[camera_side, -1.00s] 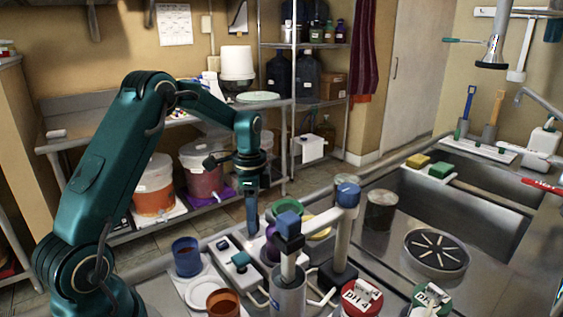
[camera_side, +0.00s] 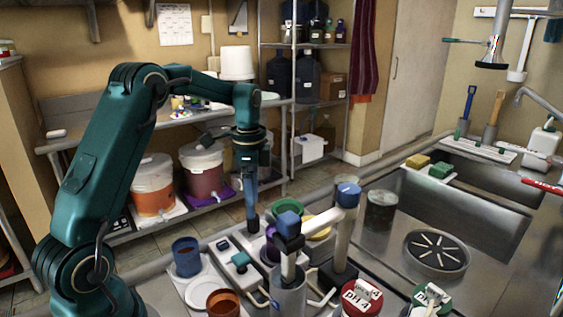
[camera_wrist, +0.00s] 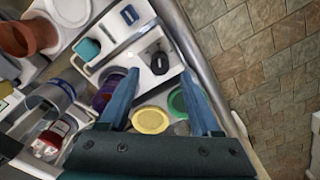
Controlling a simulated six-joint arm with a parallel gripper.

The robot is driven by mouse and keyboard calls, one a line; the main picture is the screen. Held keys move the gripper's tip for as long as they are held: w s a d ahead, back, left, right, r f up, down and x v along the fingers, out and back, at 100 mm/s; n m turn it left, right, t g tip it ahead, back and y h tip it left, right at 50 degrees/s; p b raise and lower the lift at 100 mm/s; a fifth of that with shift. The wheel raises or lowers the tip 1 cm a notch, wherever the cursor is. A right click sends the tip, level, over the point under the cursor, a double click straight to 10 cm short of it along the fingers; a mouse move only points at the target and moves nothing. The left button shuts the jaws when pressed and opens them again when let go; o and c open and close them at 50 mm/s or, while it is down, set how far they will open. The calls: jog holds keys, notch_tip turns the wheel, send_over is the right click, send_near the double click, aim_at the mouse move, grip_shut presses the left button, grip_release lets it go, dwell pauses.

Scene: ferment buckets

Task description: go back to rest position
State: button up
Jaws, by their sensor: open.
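My gripper (camera_side: 251,219) hangs from the teal arm above the left edge of the steel counter, fingers pointing down. In the wrist view my gripper (camera_wrist: 166,97) has its two blue fingers apart, with nothing held between them. Below the fingers in that view are a yellow disc (camera_wrist: 150,121), a green round lid (camera_wrist: 178,103) and a white tray (camera_wrist: 130,55) with dark and teal pieces on it. The side view does not clearly show the gap between the fingers.
A blue cup (camera_side: 187,257) and an orange-brown cup (camera_side: 222,303) stand at the counter's front left. A metal canister (camera_side: 289,298) and red-lidded pH 4 jar (camera_side: 361,297) stand to the right. Buckets (camera_side: 153,187) sit on the low shelf behind. Tiled floor (camera_wrist: 265,70) lies beyond the counter edge.

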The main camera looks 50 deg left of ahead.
jog(key=s+d+r+t, duration=0.4)
jog(key=s+d+r, duration=0.2)
jog(key=d+r, duration=0.45)
jog(key=s+d+f+n, duration=0.2)
jog(key=s+n, duration=0.2)
jog(key=s, duration=0.1)
jog(key=s+d+f+n+t, duration=0.1)
jog(key=s+d+f+n, duration=0.1)
jog(key=s+n, duration=0.1)
jog(key=shift+s+d+n+t, duration=0.3)
jog(key=shift+s+n, duration=0.1)
jog(key=shift+s, duration=0.45)
jog(key=shift+s, duration=0.1)
